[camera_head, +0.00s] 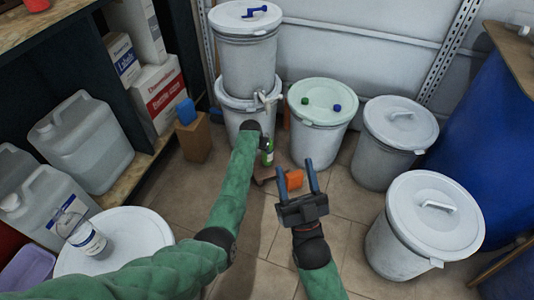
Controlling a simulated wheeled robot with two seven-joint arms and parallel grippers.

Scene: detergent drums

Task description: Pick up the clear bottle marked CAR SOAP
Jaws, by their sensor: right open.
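A clear bottle (88,238) with a white and blue label stands on the white drum lid (135,222) at the lower left. Its label is too small to read, so I cannot confirm that it says CAR SOAP. My right gripper (297,178) is open, its two blue fingers pointing away from me, over the floor in the middle and well to the right of the bottle. An orange block (292,180) shows between its fingers, seemingly beyond them. My left arm reaches forward past the bottle to its right; its wrist shows but its gripper jaws are hidden.
A small green bottle (267,152) shows beside my left wrist. Stacked drums (246,55) with a tap stand behind; more lidded drums (435,215) stand right. Grey jugs (80,140) and boxes (158,95) fill the left shelf. Some tiled floor is clear around my right gripper.

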